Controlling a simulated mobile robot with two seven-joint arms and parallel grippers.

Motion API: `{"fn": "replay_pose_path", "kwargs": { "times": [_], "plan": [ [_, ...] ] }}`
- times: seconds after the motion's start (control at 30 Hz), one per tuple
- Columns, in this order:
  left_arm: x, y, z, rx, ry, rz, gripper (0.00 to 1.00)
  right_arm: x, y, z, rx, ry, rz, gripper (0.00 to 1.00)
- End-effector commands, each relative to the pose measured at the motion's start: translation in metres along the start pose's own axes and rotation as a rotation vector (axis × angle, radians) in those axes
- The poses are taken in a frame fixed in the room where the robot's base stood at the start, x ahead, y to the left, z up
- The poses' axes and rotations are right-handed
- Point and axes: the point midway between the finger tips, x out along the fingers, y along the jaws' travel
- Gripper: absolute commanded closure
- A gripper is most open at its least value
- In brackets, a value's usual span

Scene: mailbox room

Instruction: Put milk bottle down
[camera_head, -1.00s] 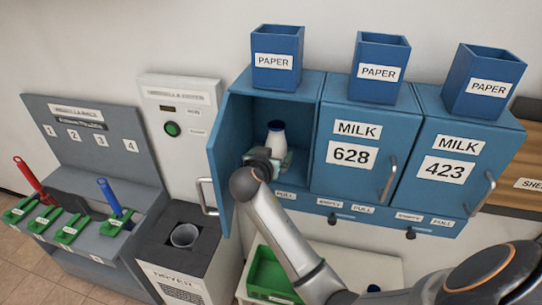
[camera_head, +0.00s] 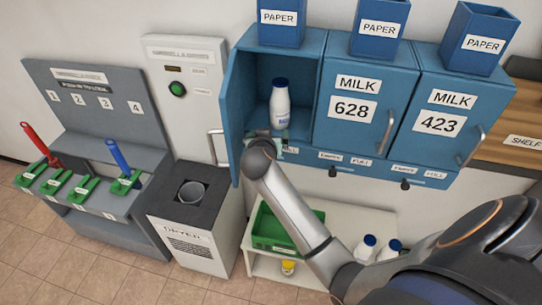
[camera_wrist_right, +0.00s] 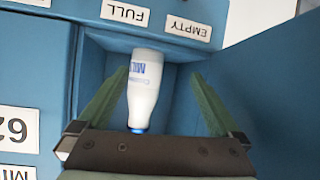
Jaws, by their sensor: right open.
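The milk bottle (camera_head: 280,108), white with a blue cap, stands upright inside the open blue locker (camera_head: 240,100) at the left of the locker row. My right gripper (camera_head: 264,145) is in front of and below the bottle at the locker's opening. In the right wrist view, which looks upside down, the bottle (camera_wrist_right: 145,90) shows between the two spread green fingers of the right gripper (camera_wrist_right: 160,73). A gap shows on the right; the left finger overlaps the bottle's edge closely, so contact there is unclear. My left gripper is not in view.
The locker's door stands open on the left with its handle (camera_head: 217,147). Closed lockers 628 (camera_head: 350,110) and 423 (camera_head: 440,124) are to the right. Blue paper boxes (camera_head: 380,28) stand on top. Below are a green crate (camera_head: 270,228) and other bottles (camera_head: 366,247) on a white shelf.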

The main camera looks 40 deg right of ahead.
Motion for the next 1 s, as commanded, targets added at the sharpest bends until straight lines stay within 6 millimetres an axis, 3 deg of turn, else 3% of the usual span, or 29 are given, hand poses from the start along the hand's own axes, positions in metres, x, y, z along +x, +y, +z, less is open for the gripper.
{"fn": "replay_pose_path", "kwargs": {
  "times": [0.03,0.17,0.27,0.4,0.5,0.6,0.7,1.0],
  "plan": [
    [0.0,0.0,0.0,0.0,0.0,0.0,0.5,-0.002,-0.003,0.031,-0.06,-0.032,-0.052,0.0],
    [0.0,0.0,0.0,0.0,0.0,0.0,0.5,-0.018,-0.014,0.102,-0.196,-0.095,-0.21,0.0],
    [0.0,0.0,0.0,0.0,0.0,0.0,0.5,-0.041,-0.017,0.16,-0.283,-0.143,-0.342,0.0],
    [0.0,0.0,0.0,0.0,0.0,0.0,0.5,-0.092,-0.013,0.241,-0.374,-0.204,-0.541,0.0],
    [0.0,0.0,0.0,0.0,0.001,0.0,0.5,-0.131,-0.005,0.282,-0.399,-0.232,-0.655,0.0],
    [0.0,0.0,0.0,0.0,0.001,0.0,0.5,-0.163,0.003,0.308,-0.403,-0.246,-0.732,0.0],
    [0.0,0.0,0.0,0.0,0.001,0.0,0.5,-0.184,0.009,0.321,-0.399,-0.252,-0.775,0.0],
    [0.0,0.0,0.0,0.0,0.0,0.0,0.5,-0.194,0.011,0.327,-0.395,-0.253,-0.797,0.0]
  ]
}}
